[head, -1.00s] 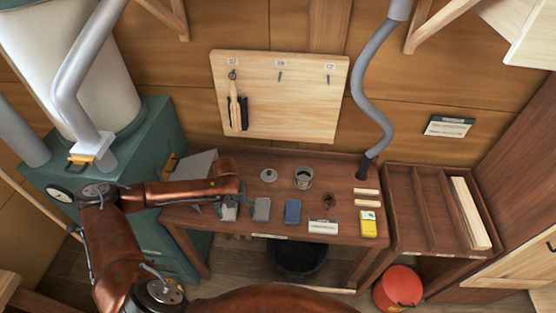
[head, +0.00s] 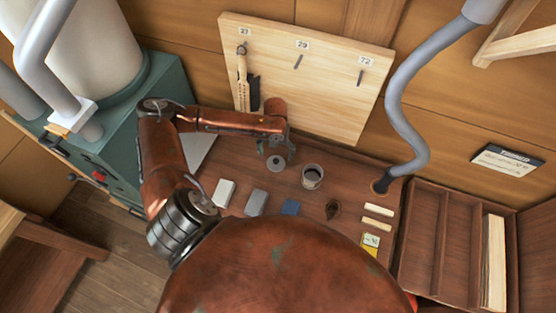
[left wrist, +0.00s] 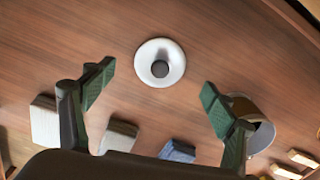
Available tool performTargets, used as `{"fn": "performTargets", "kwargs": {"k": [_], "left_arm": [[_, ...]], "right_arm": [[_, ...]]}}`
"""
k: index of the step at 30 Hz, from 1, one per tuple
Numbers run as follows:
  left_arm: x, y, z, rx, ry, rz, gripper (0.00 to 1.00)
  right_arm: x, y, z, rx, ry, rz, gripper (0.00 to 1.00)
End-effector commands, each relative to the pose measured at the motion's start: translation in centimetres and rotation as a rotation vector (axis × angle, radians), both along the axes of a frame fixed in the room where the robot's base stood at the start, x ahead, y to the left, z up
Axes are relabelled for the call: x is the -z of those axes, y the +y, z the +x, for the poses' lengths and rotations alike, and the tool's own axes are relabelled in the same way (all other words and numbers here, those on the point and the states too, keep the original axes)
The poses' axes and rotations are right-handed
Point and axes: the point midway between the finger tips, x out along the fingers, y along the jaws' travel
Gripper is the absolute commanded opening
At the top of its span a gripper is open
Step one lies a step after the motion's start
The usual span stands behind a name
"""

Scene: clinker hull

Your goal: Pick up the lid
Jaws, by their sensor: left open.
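The lid (head: 276,163) is a small round pale disc with a dark knob, lying on the brown workbench. In the left wrist view the lid (left wrist: 160,63) lies centred beyond the two fingertips, knob up. My left gripper (head: 276,150) hangs over the lid; in the wrist view the left gripper (left wrist: 155,85) is open and empty, its green-padded fingers spread wide on either side. They are apart from the lid. A metal pot (head: 312,176) stands open to the right of the lid; it also shows in the wrist view (left wrist: 262,133), partly behind the right-hand finger. My right gripper is not in view.
A pale block (head: 224,193), a grey block (head: 256,202) and a blue block (head: 290,207) lie nearer me. A pegboard (head: 325,85) with a hanging brush stands behind. A grey hose (head: 408,125) meets the bench at right.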

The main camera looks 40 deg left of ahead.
Motion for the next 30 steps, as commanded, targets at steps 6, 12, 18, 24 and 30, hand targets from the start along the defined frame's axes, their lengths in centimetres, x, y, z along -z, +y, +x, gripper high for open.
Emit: {"fn": "performTargets", "kwargs": {"k": [6, 12, 18, 24, 30], "left_arm": [[2.6, -0.2, -0.1, 0.0, 0.002, -0.001, 0.79], [5.1, -0.1, -0.1, 0.0, -0.002, 0.0, 0.79], [5.5, 0.0, -0.1, 0.0, -0.002, 0.001, 0.79], [5.5, 0.0, -0.1, 0.0, -0.002, 0.001, 0.71], [5.5, 0.0, -0.1, -0.001, -0.002, 0.001, 0.57]], "right_arm": [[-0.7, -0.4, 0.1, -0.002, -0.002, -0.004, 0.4], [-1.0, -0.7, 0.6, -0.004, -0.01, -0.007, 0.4], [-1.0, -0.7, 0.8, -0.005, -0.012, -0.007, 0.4], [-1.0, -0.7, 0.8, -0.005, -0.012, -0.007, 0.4], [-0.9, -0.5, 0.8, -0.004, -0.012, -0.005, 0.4]]}}
